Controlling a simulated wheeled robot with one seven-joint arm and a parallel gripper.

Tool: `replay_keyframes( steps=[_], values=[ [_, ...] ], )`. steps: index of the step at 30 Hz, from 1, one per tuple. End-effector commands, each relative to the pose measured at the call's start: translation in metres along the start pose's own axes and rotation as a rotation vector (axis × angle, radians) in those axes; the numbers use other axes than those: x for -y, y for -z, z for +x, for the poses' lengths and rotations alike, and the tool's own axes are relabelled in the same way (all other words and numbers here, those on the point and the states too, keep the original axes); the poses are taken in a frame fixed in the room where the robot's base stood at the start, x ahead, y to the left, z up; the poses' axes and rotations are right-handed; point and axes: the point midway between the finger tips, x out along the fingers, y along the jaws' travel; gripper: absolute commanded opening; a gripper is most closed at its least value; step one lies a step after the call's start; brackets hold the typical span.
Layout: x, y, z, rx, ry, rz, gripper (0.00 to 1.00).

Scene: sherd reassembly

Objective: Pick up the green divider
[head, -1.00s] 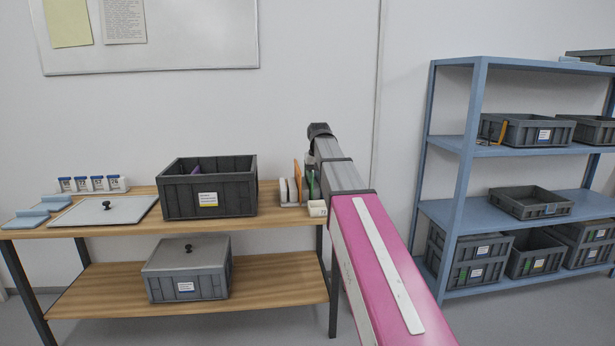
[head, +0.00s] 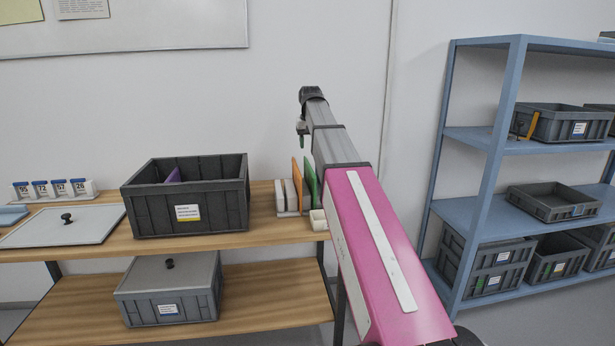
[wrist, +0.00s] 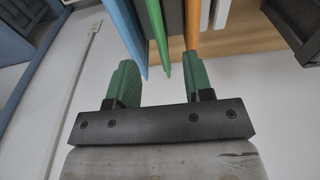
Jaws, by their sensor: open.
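The green divider (head: 310,183) stands upright in a rack at the right end of the wooden table, partly hidden behind my arm in the head view. In the wrist view the green divider (wrist: 158,38) shows as a thin edge pointing between my fingers. My gripper (head: 301,130) is in the air above the dividers. Its two green fingers are apart and empty in the wrist view (wrist: 160,62). An orange divider (head: 296,184) stands to the left of the green one in the head view. A blue divider (wrist: 125,35) stands on the green one's other side.
A dark grey crate (head: 160,215) with a purple divider (head: 173,175) inside stands left of the rack. White blocks (head: 286,195) stand beside the orange divider. A small white box (head: 318,220) is in front. A blue shelf (head: 485,215) with grey crates is at right.

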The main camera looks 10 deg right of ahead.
Motion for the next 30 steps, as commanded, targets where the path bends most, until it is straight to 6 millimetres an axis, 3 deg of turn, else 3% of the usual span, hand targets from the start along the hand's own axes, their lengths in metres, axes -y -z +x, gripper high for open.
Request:
replay_keyframes(
  steps=[30],
  values=[
    [-0.004, 0.003, 0.106, 0.0, 0.0, 0.0, 0.47]
  ],
)
